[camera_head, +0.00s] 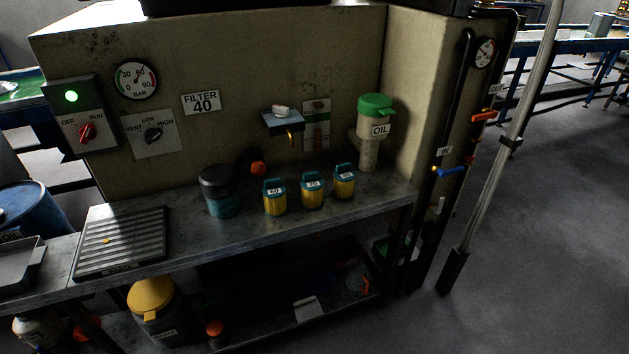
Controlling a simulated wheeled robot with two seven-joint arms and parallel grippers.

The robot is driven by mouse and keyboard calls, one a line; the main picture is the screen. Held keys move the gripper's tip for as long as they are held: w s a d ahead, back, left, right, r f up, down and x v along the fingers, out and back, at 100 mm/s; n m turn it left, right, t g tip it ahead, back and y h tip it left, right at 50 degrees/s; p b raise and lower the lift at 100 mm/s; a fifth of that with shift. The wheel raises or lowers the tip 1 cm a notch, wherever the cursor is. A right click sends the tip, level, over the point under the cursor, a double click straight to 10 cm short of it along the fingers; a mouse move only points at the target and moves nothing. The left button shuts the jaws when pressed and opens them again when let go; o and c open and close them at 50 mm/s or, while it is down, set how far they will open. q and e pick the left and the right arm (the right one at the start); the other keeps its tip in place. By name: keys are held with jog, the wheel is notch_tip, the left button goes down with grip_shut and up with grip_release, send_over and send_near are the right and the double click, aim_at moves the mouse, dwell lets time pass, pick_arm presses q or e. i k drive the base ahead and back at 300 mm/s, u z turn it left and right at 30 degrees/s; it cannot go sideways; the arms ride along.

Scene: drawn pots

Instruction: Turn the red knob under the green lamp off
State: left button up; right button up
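A green lamp (71,97) glows on a dark box at the left end of the beige machine front. Below it is a plate marked OFF on the left and RUN on the right. The red knob (87,132) sits on this plate, and its handle looks tilted up toward the right, on the RUN side. Neither of my grippers shows in the view, and nothing covers the knob.
A black knob (153,135) marked VENT, LOW, HIGH and a pressure gauge (135,80) are right of the red knob. Below, a metal bench (240,232) bears a ribbed tray (122,240), a dark-lidded jar (220,192) and yellow canisters (312,191).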

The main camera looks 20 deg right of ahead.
aim_at(88, 132)
jog(key=k, duration=0.4)
jog(key=z, duration=1)
jog(key=i, duration=0.6)
jog(key=u, duration=1.75)
